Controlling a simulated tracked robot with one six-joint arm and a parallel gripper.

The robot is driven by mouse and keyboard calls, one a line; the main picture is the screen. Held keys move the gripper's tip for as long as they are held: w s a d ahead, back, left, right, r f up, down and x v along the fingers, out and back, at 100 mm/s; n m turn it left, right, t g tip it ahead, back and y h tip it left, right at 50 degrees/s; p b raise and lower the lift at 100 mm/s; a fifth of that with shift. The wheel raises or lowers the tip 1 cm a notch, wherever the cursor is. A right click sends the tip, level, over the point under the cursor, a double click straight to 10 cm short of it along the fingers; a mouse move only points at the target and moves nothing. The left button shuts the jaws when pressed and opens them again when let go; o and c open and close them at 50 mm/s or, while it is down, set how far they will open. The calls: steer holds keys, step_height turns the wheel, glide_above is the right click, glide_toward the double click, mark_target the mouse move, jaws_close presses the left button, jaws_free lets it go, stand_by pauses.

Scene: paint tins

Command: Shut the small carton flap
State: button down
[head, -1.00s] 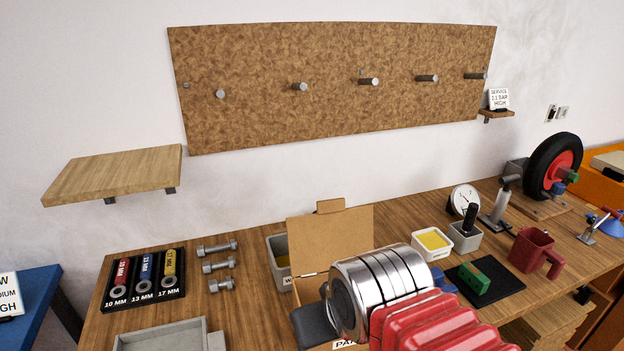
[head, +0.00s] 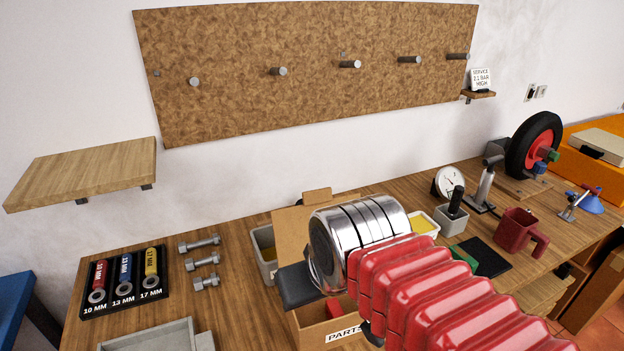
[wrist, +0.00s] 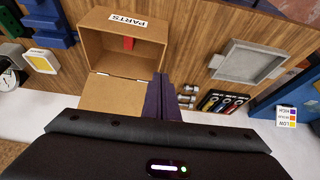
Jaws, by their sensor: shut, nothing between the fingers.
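The small carton (head: 340,312), of brown cardboard with a PARTS label, stands on the bench. Its flap (head: 290,232) stands up open at the back, with a small tab on top. In the head view my arm covers part of both. The wrist view shows the open carton (wrist: 92,45) with a red thing (wrist: 129,43) inside, and the flap (wrist: 112,93) swung out from its rim. My gripper (wrist: 164,80) is shut and empty, its dark purple fingers at the right side edge of the flap in that view. I cannot tell whether they touch it. The fingertips are hidden in the head view.
A grey bin (head: 263,250) stands behind the carton to the left. Bolts (head: 203,262), a socket tray (head: 125,282) and a grey tray (head: 150,337) lie left.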

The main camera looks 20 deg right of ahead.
steer(key=w+d+r+g, duration=0.1)
steer(key=w+d+r, duration=0.3)
steer(key=w, duration=0.5)
steer(key=w+d+r+g, duration=0.2)
steer(key=w+r, duration=0.3)
steer(key=w, duration=0.4)
steer(key=w+d+r+m+g, duration=0.1)
steer(key=w+d+r, duration=0.3)
steer(key=w, duration=0.6)
steer(key=shift+d+r+g, duration=0.3)
steer(key=shift+d, duration=0.55)
steer(key=shift+f, duration=0.15)
steer(key=s+f, duration=0.3)
steer(key=f, duration=0.5)
steer(key=shift+a+f, duration=0.15)
steer(key=shift+f, duration=0.2)
steer(key=shift+s, duration=0.25)
